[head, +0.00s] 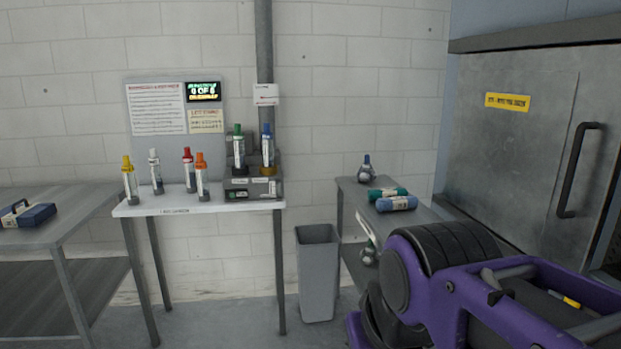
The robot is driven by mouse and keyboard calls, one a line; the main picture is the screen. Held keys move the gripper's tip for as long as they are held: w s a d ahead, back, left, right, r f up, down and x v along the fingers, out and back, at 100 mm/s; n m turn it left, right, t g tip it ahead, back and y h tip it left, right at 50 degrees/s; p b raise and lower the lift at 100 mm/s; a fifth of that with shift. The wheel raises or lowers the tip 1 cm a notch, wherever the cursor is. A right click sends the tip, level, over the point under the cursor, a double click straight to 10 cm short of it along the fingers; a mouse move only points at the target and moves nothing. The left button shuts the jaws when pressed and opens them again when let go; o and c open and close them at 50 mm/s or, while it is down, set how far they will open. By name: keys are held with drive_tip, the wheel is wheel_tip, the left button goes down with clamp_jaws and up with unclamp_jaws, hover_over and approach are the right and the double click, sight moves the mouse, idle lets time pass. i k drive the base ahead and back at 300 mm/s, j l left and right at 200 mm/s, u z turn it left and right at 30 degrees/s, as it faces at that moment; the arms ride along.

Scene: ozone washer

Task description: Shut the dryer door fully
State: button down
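A large grey metal door (508,150) with a yellow label and a black bar handle (577,170) stands at the right. I cannot tell for sure that it is the dryer door, since the label is too small to read. It looks shut or nearly so, but its right edge is at the frame's edge and its lower part is hidden by my purple and black arm. My arm fills the lower right, in front of the door. My gripper does not show in this view. No other door that is clearly a dryer's is in view.
A white table (180,208) holds several coloured-cap bottles and a dark device (252,187) with two bottles on it. A bench (75,215) with a blue box is at left. Some front floor is clear.

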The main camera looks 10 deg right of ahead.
sight(534, 153)
drive_tip(key=i+u, duration=0.15)
drive_tip(key=i, duration=1.05)
drive_tip(key=i+j+z, duration=0.1)
drive_tip(key=i+z, duration=0.3)
drive_tip(key=i+j+z, duration=0.35)
drive_tip(key=i, duration=0.15)
